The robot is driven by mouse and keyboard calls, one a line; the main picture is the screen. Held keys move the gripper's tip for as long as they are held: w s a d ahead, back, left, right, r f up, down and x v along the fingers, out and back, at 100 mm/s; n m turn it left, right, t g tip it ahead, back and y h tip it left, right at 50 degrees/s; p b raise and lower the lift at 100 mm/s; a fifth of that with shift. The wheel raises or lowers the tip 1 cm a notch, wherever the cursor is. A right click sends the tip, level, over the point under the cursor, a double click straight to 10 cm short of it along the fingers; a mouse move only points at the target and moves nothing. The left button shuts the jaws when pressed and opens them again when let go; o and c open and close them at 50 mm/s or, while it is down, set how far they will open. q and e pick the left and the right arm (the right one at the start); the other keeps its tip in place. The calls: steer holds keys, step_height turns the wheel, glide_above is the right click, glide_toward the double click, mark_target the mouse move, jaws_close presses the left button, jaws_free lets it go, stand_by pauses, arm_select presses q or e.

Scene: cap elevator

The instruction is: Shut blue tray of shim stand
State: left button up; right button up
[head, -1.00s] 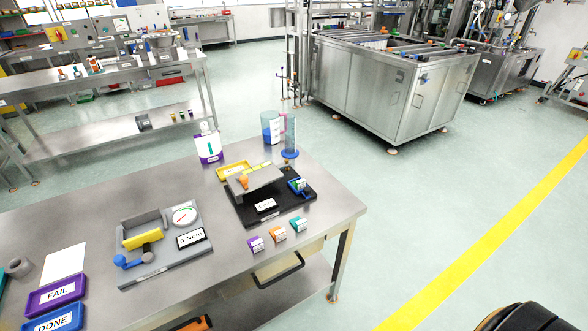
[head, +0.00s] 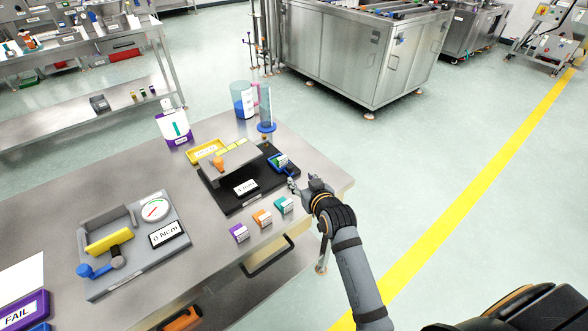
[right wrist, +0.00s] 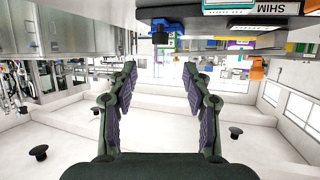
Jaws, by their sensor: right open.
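The shim stand has a black base (head: 228,205) and a grey sloped block (head: 236,158) with an orange knob. The blue tray (head: 280,161) sits at the stand's right end, sticking out from the block, with small green and white things in it. My right gripper (head: 295,185) is just to the right of the black base, close in front of the blue tray. It is open and empty; its fingers (right wrist: 160,85) are spread in the right wrist view. A small blue part (right wrist: 160,36) shows there between and beyond the fingertips. My left gripper is not in view.
Purple (head: 239,232), orange (head: 262,218) and teal (head: 284,205) labelled boxes stand near the front edge. A gauge fixture (head: 140,250) lies left.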

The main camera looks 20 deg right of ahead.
mark_target(292, 169)
steer(key=x, duration=1)
steer(key=shift+w+f, duration=0.15)
steer(key=shift+f, duration=0.05)
jaws_close()
